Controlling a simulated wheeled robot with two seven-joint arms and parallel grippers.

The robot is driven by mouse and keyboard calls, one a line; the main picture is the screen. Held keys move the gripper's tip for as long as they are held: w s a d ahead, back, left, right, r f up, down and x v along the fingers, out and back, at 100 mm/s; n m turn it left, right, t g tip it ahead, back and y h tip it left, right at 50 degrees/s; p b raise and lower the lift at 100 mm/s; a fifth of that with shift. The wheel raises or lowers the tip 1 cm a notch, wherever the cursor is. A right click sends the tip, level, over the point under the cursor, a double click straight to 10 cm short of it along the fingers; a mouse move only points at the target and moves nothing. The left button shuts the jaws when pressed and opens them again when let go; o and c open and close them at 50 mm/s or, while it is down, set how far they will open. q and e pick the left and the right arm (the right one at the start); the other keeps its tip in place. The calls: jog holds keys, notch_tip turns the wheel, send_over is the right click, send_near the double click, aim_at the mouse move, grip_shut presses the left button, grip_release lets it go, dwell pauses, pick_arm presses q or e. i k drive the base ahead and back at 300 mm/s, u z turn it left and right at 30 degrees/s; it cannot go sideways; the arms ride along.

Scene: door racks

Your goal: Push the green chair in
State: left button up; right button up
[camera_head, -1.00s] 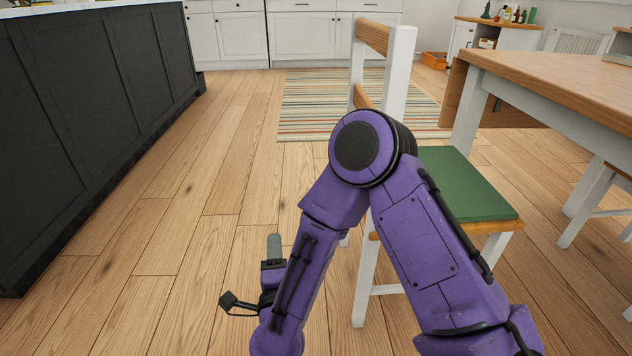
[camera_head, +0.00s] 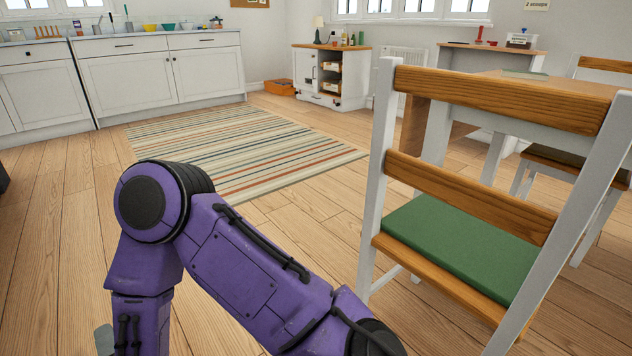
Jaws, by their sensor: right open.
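The green chair (camera_head: 465,245) stands at the right in the head view. It has white legs, wooden back rails and a green seat pad, and its back faces me. The dining table (camera_head: 540,88) is just beyond the chair; the chair's back hides part of it. My right arm is purple and bends across the lower left and middle. My right gripper (camera_head: 104,341) shows only as a grey piece at the bottom left edge, mostly cut off by the frame. It is open and apart from the chair. My left gripper is not in view.
A striped rug (camera_head: 240,150) lies on the wooden floor ahead. White kitchen cabinets (camera_head: 130,85) line the back left. A small cabinet (camera_head: 330,75) and an orange crate (camera_head: 279,87) stand at the back. Another chair (camera_head: 570,160) is at the far right. The floor at left is clear.

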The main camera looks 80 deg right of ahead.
aim_at(496, 254)
jog(key=i, duration=1.2)
jog(key=z, duration=3.15)
